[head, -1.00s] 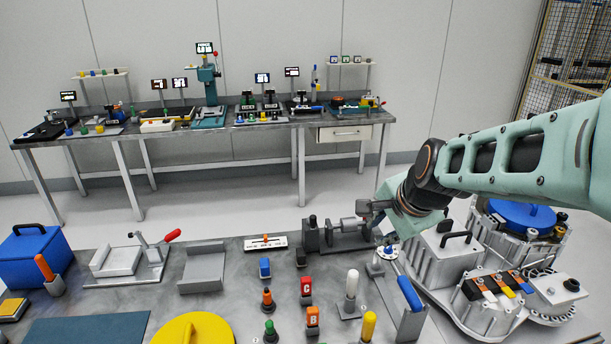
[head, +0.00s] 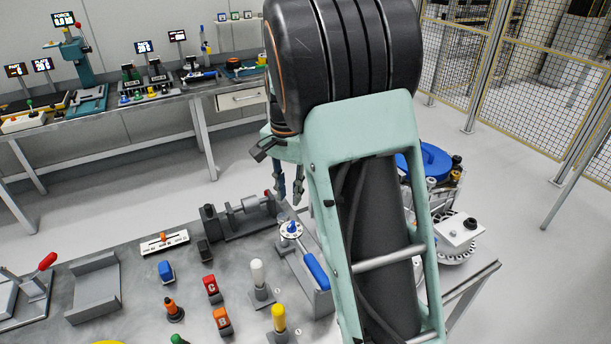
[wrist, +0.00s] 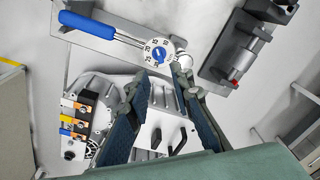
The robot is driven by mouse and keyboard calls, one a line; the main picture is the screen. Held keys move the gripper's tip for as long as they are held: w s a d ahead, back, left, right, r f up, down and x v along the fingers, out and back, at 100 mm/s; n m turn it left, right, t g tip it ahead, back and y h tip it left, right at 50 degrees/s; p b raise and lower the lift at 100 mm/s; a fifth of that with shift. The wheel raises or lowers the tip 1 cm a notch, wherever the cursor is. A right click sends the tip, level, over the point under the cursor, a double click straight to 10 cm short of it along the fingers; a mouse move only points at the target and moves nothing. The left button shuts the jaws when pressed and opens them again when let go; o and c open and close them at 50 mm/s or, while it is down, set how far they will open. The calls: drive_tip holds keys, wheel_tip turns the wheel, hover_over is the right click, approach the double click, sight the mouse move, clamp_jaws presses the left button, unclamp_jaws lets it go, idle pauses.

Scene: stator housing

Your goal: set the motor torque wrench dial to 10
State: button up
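The torque wrench has a blue handle (head: 316,271) and a round white dial (head: 291,230) with a small blue knob. It lies at the right end of the near bench. In the wrist view, the dial (wrist: 157,51) shows black numbers round the blue knob, and the blue handle (wrist: 86,25) points to the upper left. I cannot tell which number the knob marks. My gripper (head: 289,196) points down above and just behind the dial. In the wrist view, my gripper (wrist: 160,76) is open and empty, its fingertips near the dial's lower edge and apart from it.
A grey shaft fixture (head: 245,215) stands left of the dial, also at upper right in the wrist view (wrist: 245,45). White (head: 259,275) and yellow (head: 279,318) knobs stand left of the handle.

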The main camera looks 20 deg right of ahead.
sight(291, 224)
drive_tip(key=shift+g, duration=0.4)
drive_tip(key=shift+w+d+f+b, duration=0.1)
drive_tip(key=shift+w+f+b, duration=0.1)
drive_tip(key=shift+f+b, duration=1.75)
drive_tip(key=shift+w+d+f+b, duration=0.15)
drive_tip(key=shift+f+b, duration=1)
drive_tip(key=shift+f, duration=1.55)
drive_tip(key=shift+a+f, duration=0.1)
drive_tip(key=shift+f, duration=0.15)
drive_tip(key=shift+c, duration=0.6)
clamp_jaws()
drive_tip(key=shift+r+m+p, duration=0.2)
drive_tip(key=shift+m+p, duration=0.55)
drive_tip(key=shift+m, duration=0.45)
drive_tip(key=m+p, duration=0.3)
drive_tip(key=m, duration=0.2)
drive_tip(key=shift+m, duration=0.3)
drive_tip(key=shift+c, duration=0.5)
unclamp_jaws()
drive_tip(key=shift+f, duration=0.2)
drive_tip(key=shift+o, duration=0.8)
